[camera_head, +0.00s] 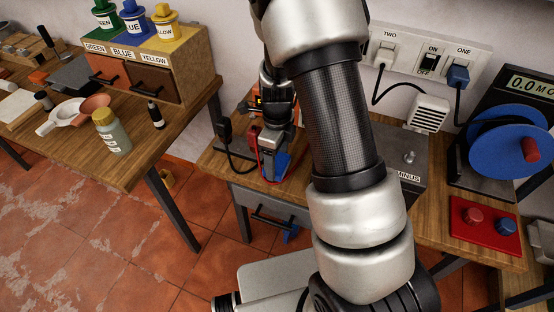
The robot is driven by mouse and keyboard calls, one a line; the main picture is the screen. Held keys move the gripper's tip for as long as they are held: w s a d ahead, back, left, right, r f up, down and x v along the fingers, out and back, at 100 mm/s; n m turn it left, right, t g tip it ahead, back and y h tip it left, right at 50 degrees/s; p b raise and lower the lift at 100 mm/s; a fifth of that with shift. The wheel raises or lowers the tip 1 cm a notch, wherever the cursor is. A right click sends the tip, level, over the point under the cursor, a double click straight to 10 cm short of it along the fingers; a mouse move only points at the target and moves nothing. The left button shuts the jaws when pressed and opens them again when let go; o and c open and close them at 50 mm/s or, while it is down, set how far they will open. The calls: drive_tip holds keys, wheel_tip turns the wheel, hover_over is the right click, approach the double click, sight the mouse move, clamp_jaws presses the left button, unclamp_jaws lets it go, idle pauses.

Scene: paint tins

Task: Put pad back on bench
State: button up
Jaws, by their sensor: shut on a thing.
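My gripper (271,164) points down over the left part of the right-hand bench (220,160), partly hidden behind my own arm. A small flat blue piece (283,161), which looks like the pad, shows at its fingertips. The gripper appears shut on this piece, though the contact itself is hard to make out. I cannot tell whether the piece touches the bench top.
A red meter-like thing with cables (253,136) is close beside my gripper. The bench also bears a red plate (485,225) with knobs and a blue reel (510,142).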

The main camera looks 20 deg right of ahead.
sight(278, 163)
drive_tip(key=shift+f, duration=0.2)
drive_tip(key=shift+f, duration=0.15)
drive_tip(key=o, duration=1)
wheel_tip(278, 163, up, 18)
drive_tip(key=f+p, duration=0.1)
drive_tip(key=p, duration=0.1)
drive_tip(key=s+r+n+t+p, duration=0.5)
drive_tip(key=s+r+n, duration=1.3)
drive_tip(key=n, duration=0.7)
wheel_tip(278, 163, up, 3)
drive_tip(key=shift+s+f+t, duration=0.1)
drive_tip(key=shift+s+t, duration=0.15)
drive_tip(key=shift+t, duration=0.05)
